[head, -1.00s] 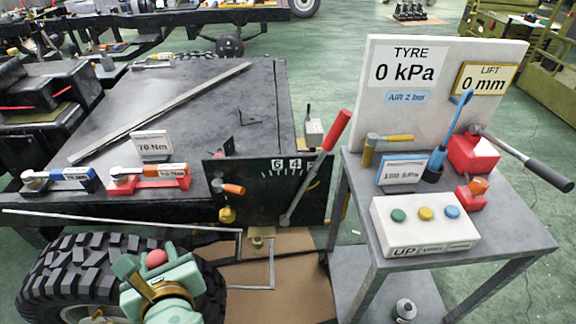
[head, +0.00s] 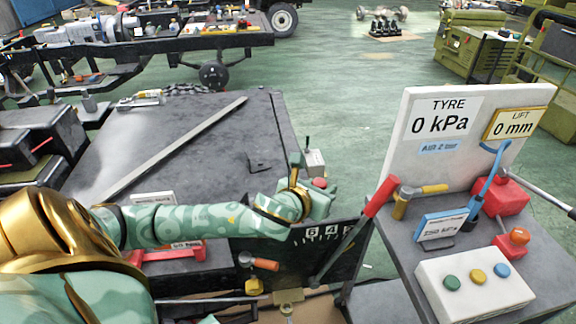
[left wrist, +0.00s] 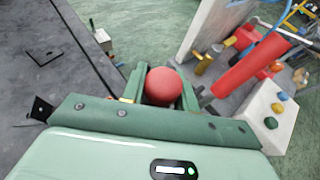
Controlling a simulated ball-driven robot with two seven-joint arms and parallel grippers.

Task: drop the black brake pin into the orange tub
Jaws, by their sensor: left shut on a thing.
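My left gripper (head: 316,190) is in the middle of the head view, over the right edge of the dark chassis deck. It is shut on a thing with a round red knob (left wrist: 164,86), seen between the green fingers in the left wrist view. The knob also shows in the head view (head: 320,183). The rest of the held thing is hidden by the fingers, so I cannot tell whether it is the black brake pin. I make out no orange tub in either view. My right gripper is not in view.
A lever with a red handle (head: 379,196) rises just right of my gripper. A small grey box (head: 314,162) is behind it. The grey bench (head: 395,258) at right carries a button box (head: 474,285) and a tall sign panel (head: 412,157). Green floor lies open behind.

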